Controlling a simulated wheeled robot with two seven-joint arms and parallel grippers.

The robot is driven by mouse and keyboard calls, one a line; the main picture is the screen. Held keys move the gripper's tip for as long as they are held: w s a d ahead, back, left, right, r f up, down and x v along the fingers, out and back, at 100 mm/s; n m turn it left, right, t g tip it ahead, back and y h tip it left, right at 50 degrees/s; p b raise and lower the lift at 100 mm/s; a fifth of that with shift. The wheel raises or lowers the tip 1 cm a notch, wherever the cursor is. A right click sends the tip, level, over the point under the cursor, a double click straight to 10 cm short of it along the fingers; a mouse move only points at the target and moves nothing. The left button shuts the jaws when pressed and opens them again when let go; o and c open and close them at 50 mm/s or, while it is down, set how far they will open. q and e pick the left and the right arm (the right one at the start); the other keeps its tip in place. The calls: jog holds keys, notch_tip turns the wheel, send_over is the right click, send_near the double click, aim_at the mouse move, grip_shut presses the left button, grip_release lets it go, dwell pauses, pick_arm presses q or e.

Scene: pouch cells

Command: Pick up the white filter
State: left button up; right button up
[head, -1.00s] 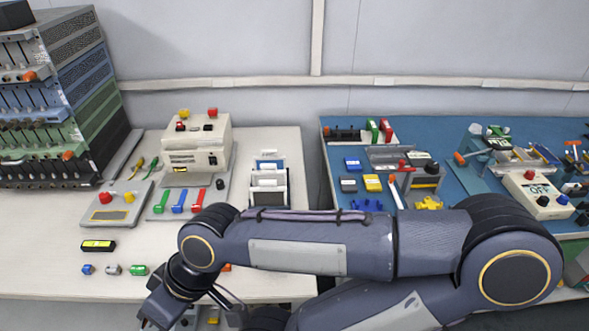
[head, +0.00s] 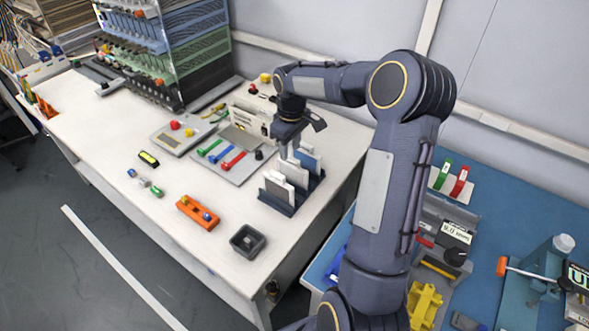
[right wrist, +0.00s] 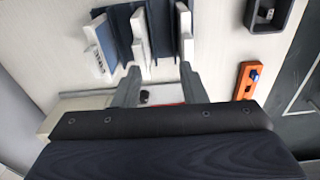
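A dark blue slotted rack (head: 290,209) stands near the right end of the white table and holds white upright plates. One white plate (head: 278,189) is at its front, another white plate (head: 294,173) is behind it, and a blue-faced plate (head: 309,161) is at the back. I cannot tell which one is the white filter. My right gripper (head: 290,150) points down at the back part of the rack. In the right wrist view its fingers (right wrist: 159,88) are spread, with the white plates (right wrist: 140,42) just beyond the tips. No plate is clearly between the fingers. My left gripper is not in view.
A dark square bin (head: 248,241) and an orange holder (head: 198,213) stand in front of the rack. A grey panel with coloured handles (head: 223,155) lies left of it. A blue bench (head: 500,215) is at the right.

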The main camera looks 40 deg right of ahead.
send_over(293, 165)
jog(key=shift+g, duration=0.3)
jog(key=f, duration=0.4)
jog(key=shift+w+d+f, duration=0.15)
jog(key=shift+w+d, duration=0.1)
jog(key=shift+w, duration=0.05)
notch_tip(293, 165, down, 6)
jog(key=shift+w+f+p, duration=0.15)
jog(key=shift+f+p, duration=0.05)
jog(key=shift+p, duration=0.9)
jog(key=shift+f, duration=0.55)
grip_shut()
